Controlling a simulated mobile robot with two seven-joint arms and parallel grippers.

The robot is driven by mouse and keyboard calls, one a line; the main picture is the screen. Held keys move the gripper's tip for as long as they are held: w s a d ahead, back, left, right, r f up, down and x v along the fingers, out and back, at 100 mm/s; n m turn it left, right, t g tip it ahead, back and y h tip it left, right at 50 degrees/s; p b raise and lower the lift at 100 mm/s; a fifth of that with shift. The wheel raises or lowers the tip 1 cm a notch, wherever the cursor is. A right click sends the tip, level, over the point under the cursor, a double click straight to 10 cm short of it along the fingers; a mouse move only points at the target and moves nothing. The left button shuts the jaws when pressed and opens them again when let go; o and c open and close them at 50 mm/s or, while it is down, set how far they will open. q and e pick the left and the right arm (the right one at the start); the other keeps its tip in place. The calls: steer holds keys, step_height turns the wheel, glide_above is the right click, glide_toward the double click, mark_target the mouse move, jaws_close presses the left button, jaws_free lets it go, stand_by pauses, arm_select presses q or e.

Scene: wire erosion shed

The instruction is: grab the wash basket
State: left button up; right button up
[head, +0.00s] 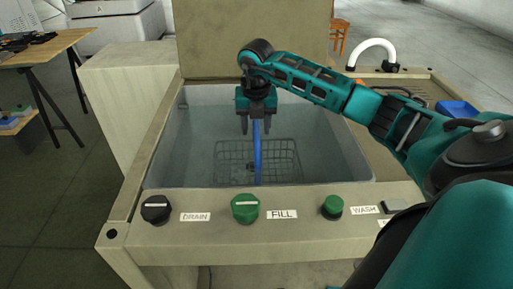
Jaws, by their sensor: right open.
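The wash basket (228,152) is a dark wire basket low in the grey wash tank, with a tall blue handle (258,165) standing up from it. My right gripper (258,129) points down over the tank, above the basket. Its two fingers are apart, one on each side of the upper end of the blue handle in the picture. I cannot tell whether either finger touches it. Some small dark items seem to lie in the basket. My left gripper is out of view.
The tank's rim (154,143) surrounds the basket. The front panel has a black DRAIN knob (156,209), a green FILL knob (245,208) and a green WASH knob (332,207). A curved white tap (378,46) and a blue tray (457,110) are at right.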

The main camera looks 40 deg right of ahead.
mark_target(256, 133)
steer(key=f, duration=0.4)
steer(key=shift+w+d, duration=0.15)
steer(key=shift+d, duration=0.05)
steer(key=shift+c, duration=0.2)
jaws_close()
stand_by(0.9)
steer(key=shift+r, duration=0.2)
